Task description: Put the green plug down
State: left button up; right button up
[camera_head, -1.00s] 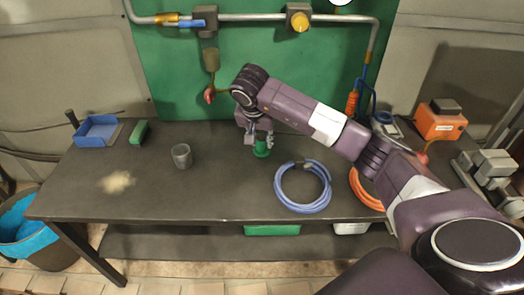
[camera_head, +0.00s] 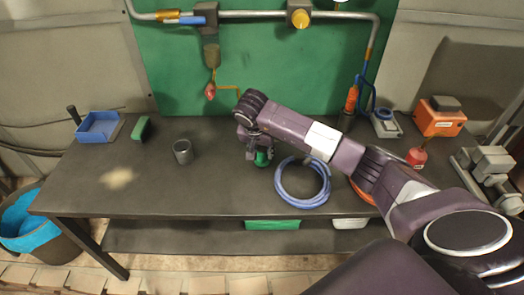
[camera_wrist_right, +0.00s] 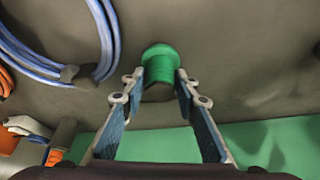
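The green plug (camera_head: 263,158) is upright at the middle of the bench, below my right gripper (camera_head: 256,146). In the right wrist view the plug (camera_wrist_right: 160,70) sits between the two fingertips of my right gripper (camera_wrist_right: 160,82), which close on its sides. The plug's wide end points away from the palm. The plug is at or very near the bench top (camera_head: 215,190); I cannot tell whether it touches. The gripper and wrist hide part of the plug in the head view. My left gripper is not in view.
A coiled blue hose (camera_head: 302,199) lies just right of the plug. A grey cup (camera_head: 183,152), a green block (camera_head: 141,129) and a blue tray (camera_head: 98,128) stand to the left. A red can (camera_head: 417,157) and an orange box (camera_head: 440,117) are at the right. The bench front is clear.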

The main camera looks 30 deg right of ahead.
jog(key=shift+o, duration=1.1)
jog(key=shift+r, duration=0.15)
jog(key=b+v, duration=0.2)
jog(key=v, duration=1)
jog(key=shift+w, duration=0.1)
